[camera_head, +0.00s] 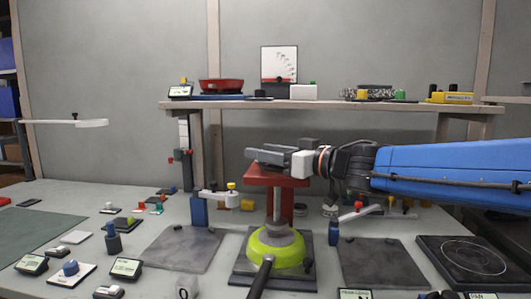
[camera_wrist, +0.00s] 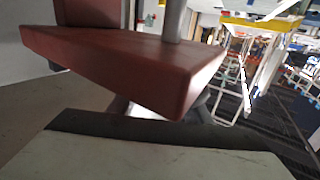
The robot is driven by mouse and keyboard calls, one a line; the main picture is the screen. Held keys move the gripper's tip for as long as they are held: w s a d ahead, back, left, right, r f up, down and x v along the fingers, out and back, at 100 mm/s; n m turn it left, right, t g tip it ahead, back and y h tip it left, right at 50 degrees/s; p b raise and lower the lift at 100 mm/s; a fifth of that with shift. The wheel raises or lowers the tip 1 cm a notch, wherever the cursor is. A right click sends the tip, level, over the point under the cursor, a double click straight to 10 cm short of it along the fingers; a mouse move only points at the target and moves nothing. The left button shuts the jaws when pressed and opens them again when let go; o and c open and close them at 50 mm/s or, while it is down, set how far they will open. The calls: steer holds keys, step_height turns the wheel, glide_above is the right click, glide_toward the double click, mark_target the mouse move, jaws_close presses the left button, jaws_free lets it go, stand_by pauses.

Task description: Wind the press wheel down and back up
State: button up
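The press has a red head (camera_head: 276,178) on a red post (camera_head: 287,208), with a grey shaft (camera_head: 277,204) running down from the head to a grey disc. The disc sits over a lime-green pan (camera_head: 255,250) with a dark handle. My gripper (camera_head: 254,155) reaches in from the right, sideways, just above the red head. I cannot make out a separate press wheel; the gripper may hide it. The wrist view shows the red head (camera_wrist: 120,62) close up and part of a grey shaft (camera_wrist: 174,20). Whether the fingers hold anything is unclear.
A shelf (camera_head: 330,104) behind the press carries a red pan (camera_head: 221,86) and other items. Dark plates (camera_head: 183,249) flank the press on the bench. A small post with an arm (camera_head: 199,208) stands close at left. Small blocks and displays crowd the bench's left front.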

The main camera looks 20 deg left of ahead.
steer(key=shift+d, duration=0.1)
steer(key=v, duration=1.7)
steer(key=shift+s, duration=0.2)
steer(key=shift+d, duration=0.15)
